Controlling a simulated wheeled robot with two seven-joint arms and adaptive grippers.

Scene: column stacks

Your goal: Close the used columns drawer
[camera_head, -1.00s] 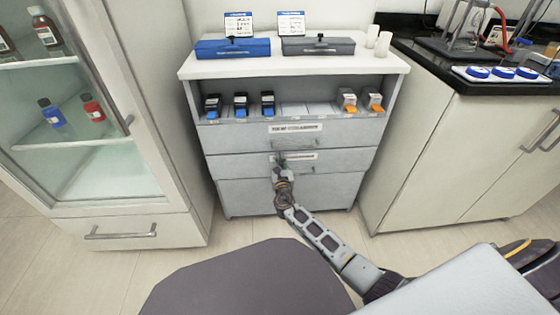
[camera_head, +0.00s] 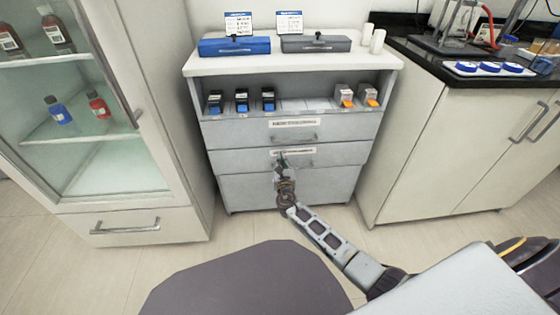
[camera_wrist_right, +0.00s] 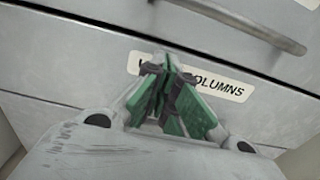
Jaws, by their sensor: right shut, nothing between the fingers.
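The used columns drawer (camera_head: 335,155) is the middle front of the grey cabinet, with a white label and a bar handle. It looks level with the fronts above and below, with no clear gap. My right gripper (camera_head: 281,158) is at this front, left of its handle, with its arm coming from the lower right. In the right wrist view its green-padded fingers (camera_wrist_right: 168,90) are shut and empty, over the label (camera_wrist_right: 225,88), hiding part of its text; "COLUMNS" is readable. Whether the fingertips touch the front I cannot tell. My left gripper is out of view.
Another labelled drawer (camera_head: 240,132) with a handle is directly above. An open shelf over it holds black-and-blue and orange-and-white items. A glass-door cabinet (camera_head: 180,200) stands left and a white bench cabinet (camera_head: 430,150) right. Bare floor (camera_head: 235,228) lies in front.

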